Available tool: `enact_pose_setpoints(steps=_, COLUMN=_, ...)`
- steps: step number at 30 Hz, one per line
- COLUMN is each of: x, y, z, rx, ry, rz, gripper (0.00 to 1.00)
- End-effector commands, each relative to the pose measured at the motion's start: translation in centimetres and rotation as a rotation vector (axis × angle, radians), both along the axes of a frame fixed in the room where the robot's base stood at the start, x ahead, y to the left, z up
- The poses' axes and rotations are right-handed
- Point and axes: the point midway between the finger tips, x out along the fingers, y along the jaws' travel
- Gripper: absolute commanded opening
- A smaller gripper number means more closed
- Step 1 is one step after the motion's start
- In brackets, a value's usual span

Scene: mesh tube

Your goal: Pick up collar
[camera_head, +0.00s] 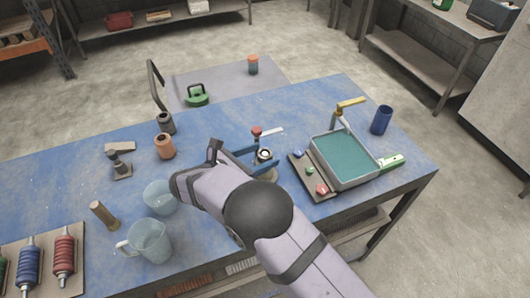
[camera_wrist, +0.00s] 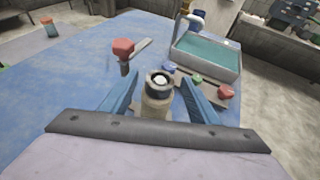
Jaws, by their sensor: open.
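A dark ring with a pale centre, which looks like the collar (camera_wrist: 159,79), sits on top of an upright beige cylinder (camera_wrist: 157,103) in the wrist view. The ring also shows in the head view (camera_head: 264,154) near the middle of the blue table. My gripper (camera_wrist: 160,84) is open, with one blue finger on each side of the ring and cylinder. Gaps show between the fingers and the cylinder. My gripper also shows in the head view (camera_head: 256,160). The cylinder's lower part is hidden behind my gripper body in the wrist view.
A red-topped valve with a lever (camera_wrist: 123,50) stands just left of the ring. A small board with coloured buttons (camera_head: 312,177) and a teal-filled tray (camera_head: 344,157) lie to the right. Two clear beakers (camera_head: 150,241) stand left of my arm.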

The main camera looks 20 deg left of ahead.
Motion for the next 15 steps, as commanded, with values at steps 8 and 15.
enact_pose_setpoints(steps=8, x=-0.02, y=0.02, z=-0.03, rx=0.0, ry=0.0, rz=0.0, gripper=0.29)
enact_pose_setpoints(steps=15, x=-0.01, y=0.03, z=0.03, rx=0.0, ry=-0.001, rz=0.0, gripper=0.08)
